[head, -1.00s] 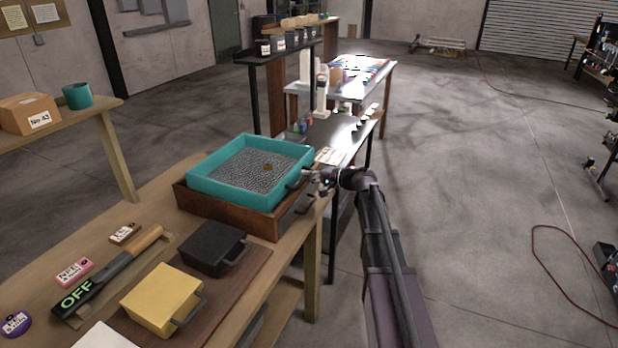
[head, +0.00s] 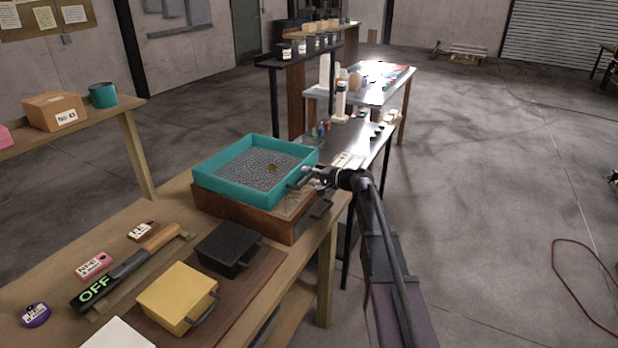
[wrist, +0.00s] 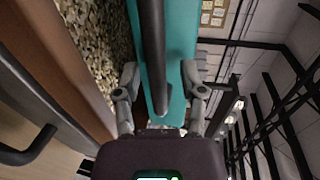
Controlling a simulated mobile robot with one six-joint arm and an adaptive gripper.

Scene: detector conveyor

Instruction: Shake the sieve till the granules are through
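The teal sieve (head: 238,192) sits over the wooden box (head: 250,219), shifted toward the far left, so part of the box's inside shows at the right. Its grey mesh floor (head: 245,172) is visible, with a small brown thing (head: 272,168) on it; I cannot tell how many granules lie on it. My gripper (head: 304,180) is at the sieve's right-hand handle and appears shut on it. In the wrist view the dark handle (wrist: 153,50) runs between my fingers (wrist: 160,95), beside the teal wall (wrist: 180,45). Pale granules (wrist: 105,40) lie in the box.
A black lidded box (head: 228,250) and a yellow box (head: 178,298) stand in front on a brown board. An OFF-marked bar (head: 95,290) and small labelled blocks lie left. A metal-topped table (head: 360,135) and a dark shelf stand behind. Open floor is at the right.

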